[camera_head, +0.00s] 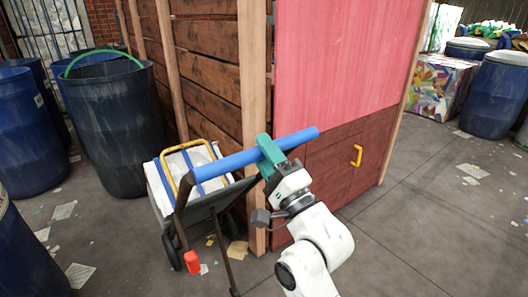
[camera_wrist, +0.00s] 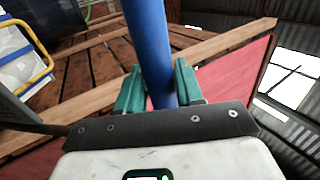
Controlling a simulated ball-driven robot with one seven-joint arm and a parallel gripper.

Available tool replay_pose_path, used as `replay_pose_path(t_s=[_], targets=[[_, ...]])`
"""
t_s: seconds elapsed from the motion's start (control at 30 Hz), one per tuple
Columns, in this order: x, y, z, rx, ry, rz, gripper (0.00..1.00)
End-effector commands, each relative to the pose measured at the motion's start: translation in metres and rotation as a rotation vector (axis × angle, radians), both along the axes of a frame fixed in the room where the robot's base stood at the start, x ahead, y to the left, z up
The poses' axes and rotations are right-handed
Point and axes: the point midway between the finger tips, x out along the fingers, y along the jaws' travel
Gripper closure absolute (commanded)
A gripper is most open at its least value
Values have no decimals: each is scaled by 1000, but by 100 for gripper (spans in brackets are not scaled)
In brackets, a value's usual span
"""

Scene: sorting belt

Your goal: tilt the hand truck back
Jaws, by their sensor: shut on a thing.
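The hand truck (camera_head: 208,203) stands at the middle left in the head view, against the corner of a wooden booth. Its blue handle bar (camera_head: 229,162) runs across its top and sticks out to the right. A white and blue load with a yellow handle (camera_head: 168,177) sits on it, and one dark wheel shows low down. My gripper (camera_head: 268,150) is shut around the blue bar, near its right part. In the wrist view the green fingers (camera_wrist: 158,88) lie on both sides of the blue bar (camera_wrist: 150,45). The truck's lower plate is mostly hidden.
The booth has a plank side (camera_head: 208,80) and a pink and brown front (camera_head: 335,60) with a yellow pull (camera_head: 356,155). Dark blue barrels (camera_head: 115,125) stand at the left, more (camera_head: 497,95) at the right. Paper scraps litter the floor. Open floor (camera_head: 430,220) lies at the right.

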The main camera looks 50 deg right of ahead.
Motion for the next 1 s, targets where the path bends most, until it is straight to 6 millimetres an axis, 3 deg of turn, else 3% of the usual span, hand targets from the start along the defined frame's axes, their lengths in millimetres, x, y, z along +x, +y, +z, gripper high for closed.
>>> replay_pose_path(t_s=[0.03, 0.07, 0.23, 0.77, 1.0], targets=[[4, -1, -16, 13, 35, 4, 100], [4, -1, -16, 13, 35, 4, 62], [4, -1, -15, 12, 34, 4, 46], [3, -1, -10, 8, 25, 3, 46], [-13, 4, -19, 8, 25, 3, 46]])
